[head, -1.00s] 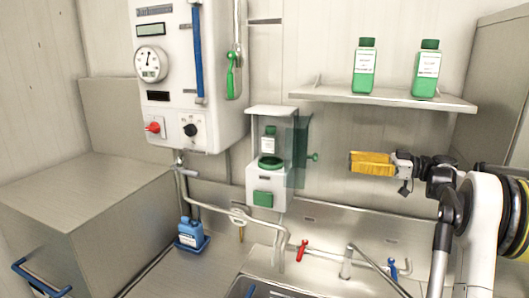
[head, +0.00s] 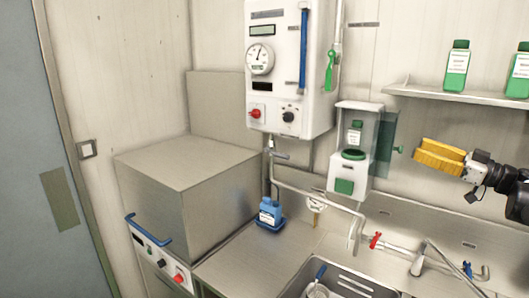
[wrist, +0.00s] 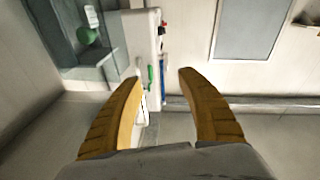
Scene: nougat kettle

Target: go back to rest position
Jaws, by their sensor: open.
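My gripper (head: 440,157) is at the right of the head view, its yellow fingers pointing left, below the wall shelf and right of the white dispenser. In the wrist view my gripper (wrist: 160,85) has its two yellow fingers spread wide with nothing between them. It touches nothing that I can see.
A shelf (head: 460,95) with green-capped bottles (head: 457,66) is above my gripper. The dispenser (head: 350,150) and wall boiler unit (head: 290,65) are to its left. Below are a sink (head: 340,283), taps (head: 400,252) and a blue bottle (head: 269,213). A steel cabinet (head: 185,180) stands left.

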